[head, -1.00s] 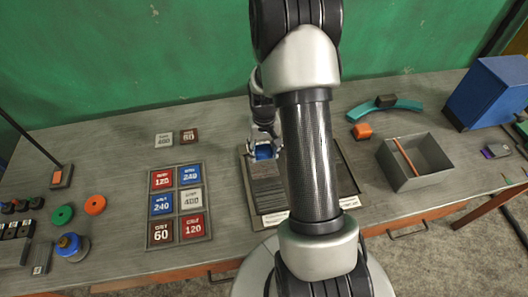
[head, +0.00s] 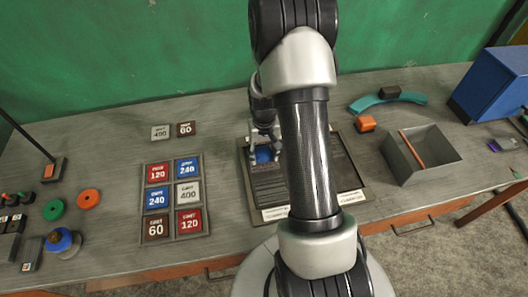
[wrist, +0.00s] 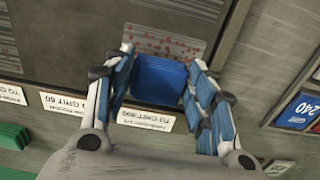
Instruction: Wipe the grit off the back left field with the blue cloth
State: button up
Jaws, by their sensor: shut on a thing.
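The dark board (head: 238,165) lies flat on the bench, largely hidden behind my arm in the head view. My gripper (head: 264,152) is over its back left part, and also shows in the wrist view (wrist: 160,85). It is shut on the blue cloth (wrist: 158,80), a square pad low between the fingers; its blue also shows in the head view (head: 263,155). The cloth appears to lie on the back left field. In the wrist view reddish grit (wrist: 165,44) on a pale patch shows just beyond the cloth's edge. Whether grit lies under the cloth is hidden.
A rack of grit tiles (head: 173,198) stands left of the board, with two loose tiles behind it. A grey open box (head: 438,165), an orange block (head: 365,123) and a teal curved piece (head: 390,101) are to the right. The bench left of the rack's back is mostly clear.

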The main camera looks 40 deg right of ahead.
jog(key=shift+f+b, duration=0.5)
jog(key=shift+f, duration=0.2)
dwell(0.3)
jog(key=shift+w+a+r, duration=0.1)
jog(key=shift+w+a, duration=0.15)
jog(key=shift+a, duration=0.2)
jog(key=shift+w+a, duration=0.2)
jog(key=shift+a, duration=0.25)
jog(key=shift+s+d, duration=0.1)
jog(key=shift+d, duration=0.1)
jog(key=shift+s+d, duration=0.4)
jog(key=shift+d, duration=0.4)
jog(key=shift+s+d, duration=0.4)
jog(key=shift+d, duration=0.35)
jog(key=shift+w+a, duration=0.45)
jog(key=shift+a, duration=0.45)
jog(key=shift+w+a, duration=0.4)
jog(key=shift+a, duration=0.45)
